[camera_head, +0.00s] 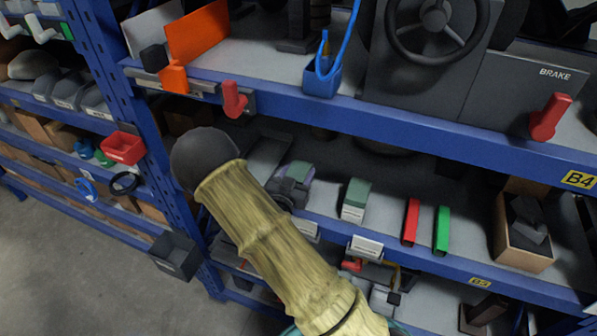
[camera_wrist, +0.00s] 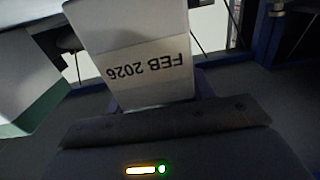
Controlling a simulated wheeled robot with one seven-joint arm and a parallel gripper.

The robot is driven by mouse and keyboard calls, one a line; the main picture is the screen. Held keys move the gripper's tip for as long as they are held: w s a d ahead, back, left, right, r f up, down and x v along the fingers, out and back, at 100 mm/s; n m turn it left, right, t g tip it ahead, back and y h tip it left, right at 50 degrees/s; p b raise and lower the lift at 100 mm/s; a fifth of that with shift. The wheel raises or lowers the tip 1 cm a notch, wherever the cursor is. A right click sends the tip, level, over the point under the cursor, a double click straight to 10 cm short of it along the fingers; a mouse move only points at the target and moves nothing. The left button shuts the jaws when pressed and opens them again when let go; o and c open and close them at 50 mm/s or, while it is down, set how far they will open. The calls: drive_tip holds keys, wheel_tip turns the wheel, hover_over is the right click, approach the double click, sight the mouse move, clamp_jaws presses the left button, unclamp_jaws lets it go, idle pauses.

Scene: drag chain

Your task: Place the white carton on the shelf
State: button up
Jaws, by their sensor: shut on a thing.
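My gripper (camera_head: 287,190) is at the middle shelf level, partly hidden behind my own arm in the head view. It is shut on the white carton (camera_wrist: 135,55), which fills the top middle of the wrist view and carries a "FEB 2026" label. In the head view little of the carton shows. I cannot tell whether its base touches the shelf (camera_head: 328,207). A similar white carton with a green top (camera_head: 354,198) stands just right of my gripper, apart from it; it also shows at the left of the wrist view (camera_wrist: 25,80).
A red bar (camera_head: 411,221) and a green bar (camera_head: 441,230) stand farther right on this shelf, then an open brown box (camera_head: 525,238). The upper shelf's blue beam (camera_head: 400,125) runs above. A blue upright (camera_head: 137,110) stands at the left.

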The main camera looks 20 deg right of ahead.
drive_tip(key=shift+f, duration=0.25)
drive_tip(key=shift+s, duration=0.1)
drive_tip(key=shift+f+b, duration=0.2)
drive_tip(key=shift+b, duration=0.1)
drive_tip(key=o, duration=1.1)
drive_tip(key=shift+r, duration=0.2)
drive_tip(key=b+v, duration=0.6)
drive_tip(key=v, duration=0.6)
